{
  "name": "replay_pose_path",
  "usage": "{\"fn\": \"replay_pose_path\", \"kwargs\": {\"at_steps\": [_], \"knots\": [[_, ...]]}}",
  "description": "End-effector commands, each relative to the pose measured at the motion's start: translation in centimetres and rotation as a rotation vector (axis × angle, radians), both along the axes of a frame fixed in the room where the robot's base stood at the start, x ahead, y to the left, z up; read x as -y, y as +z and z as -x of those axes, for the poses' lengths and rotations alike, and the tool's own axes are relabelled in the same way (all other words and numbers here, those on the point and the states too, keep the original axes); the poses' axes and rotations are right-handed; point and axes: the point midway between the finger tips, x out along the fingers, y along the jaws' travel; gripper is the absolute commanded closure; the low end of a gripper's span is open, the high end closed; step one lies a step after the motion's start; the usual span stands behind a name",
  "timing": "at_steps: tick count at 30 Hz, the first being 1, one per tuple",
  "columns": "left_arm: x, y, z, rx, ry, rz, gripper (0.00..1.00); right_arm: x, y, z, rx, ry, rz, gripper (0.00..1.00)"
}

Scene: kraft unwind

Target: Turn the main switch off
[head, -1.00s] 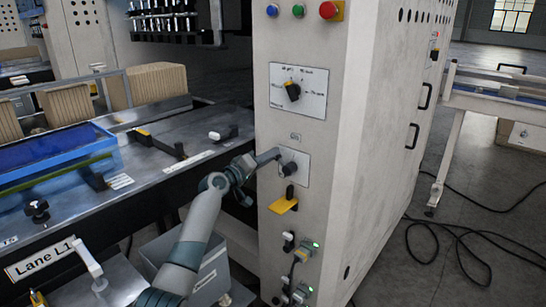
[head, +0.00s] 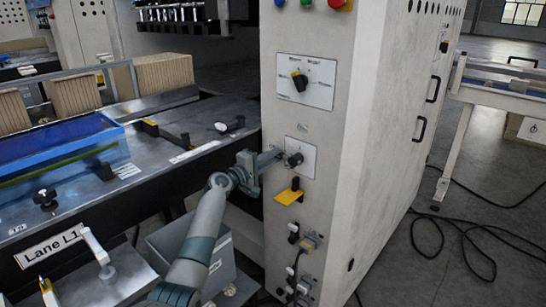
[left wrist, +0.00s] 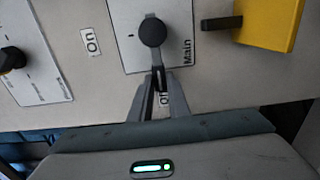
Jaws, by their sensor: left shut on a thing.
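The main switch is a black rotary knob (head: 294,160) on a white plate marked "Main" on the cabinet front. My left gripper (left wrist: 160,80) is shut on the lever's end. In the head view my left gripper (head: 272,158) reaches the knob from the left. My right gripper is not in view.
A selector dial (head: 299,82) sits above the switch. Lower are small connectors with cables (head: 296,250). The lane table (head: 150,170) stands left of the cabinet, with a grey bin (head: 190,250) below.

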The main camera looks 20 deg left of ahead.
Motion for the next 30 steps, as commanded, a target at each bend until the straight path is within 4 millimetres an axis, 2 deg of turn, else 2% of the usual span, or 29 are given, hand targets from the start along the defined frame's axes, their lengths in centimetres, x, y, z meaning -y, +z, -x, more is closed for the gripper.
{"fn": "replay_pose_path", "kwargs": {"at_steps": [10,11,12,13,23,30], "knots": [[0.0,-0.1,0.0,-0.004,0.0,0.01,1.0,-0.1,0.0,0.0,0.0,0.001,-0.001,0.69],[0.0,-0.1,0.0,-0.003,0.0,0.009,0.8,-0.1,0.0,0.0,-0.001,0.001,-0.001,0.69],[0.0,-0.1,0.0,-0.003,0.0,0.009,0.7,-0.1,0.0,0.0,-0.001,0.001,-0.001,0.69],[0.0,-0.1,0.0,-0.003,0.0,0.009,0.66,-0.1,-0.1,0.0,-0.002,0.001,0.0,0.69],[0.0,0.0,0.0,-0.002,0.0,0.007,0.66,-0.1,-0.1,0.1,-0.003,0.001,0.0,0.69],[0.0,1.4,0.0,0.0,0.0,0.005,0.66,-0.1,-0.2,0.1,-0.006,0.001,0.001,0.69]]}}
